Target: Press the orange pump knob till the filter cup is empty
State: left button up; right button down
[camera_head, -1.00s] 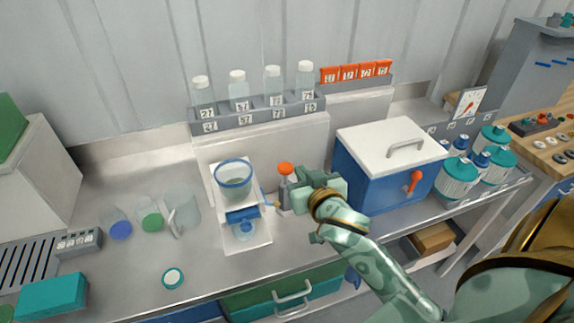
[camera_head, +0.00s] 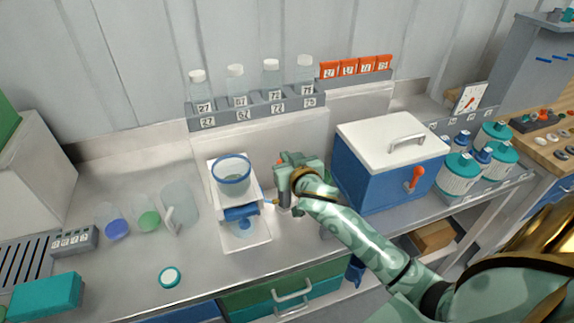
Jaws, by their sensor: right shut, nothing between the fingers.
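The filter cup (camera_head: 232,179) is clear with a blue rim and sits on a white stand. Greyish contents seem to show low in it, but I cannot tell the level. A blue part (camera_head: 240,213) is below the cup, over a clear blue-tinted receiver (camera_head: 244,230). The grey pump body (camera_head: 284,198) stands right of the stand. My right gripper (camera_head: 285,168) is shut and empty, over the pump top. It hides the orange pump knob nearly completely, so I cannot tell how far down the knob is. My left gripper is not in view.
A blue cooler with a white lid (camera_head: 390,135) stands close right of my right gripper. A bottle rack (camera_head: 258,110) is behind. A clear jug (camera_head: 180,205) and two small beakers are left. A round lid (camera_head: 170,277) lies in front on open bench.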

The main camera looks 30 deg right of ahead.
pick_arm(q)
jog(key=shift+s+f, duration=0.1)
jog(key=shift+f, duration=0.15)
pick_arm(e)
jog(key=shift+f, duration=0.75)
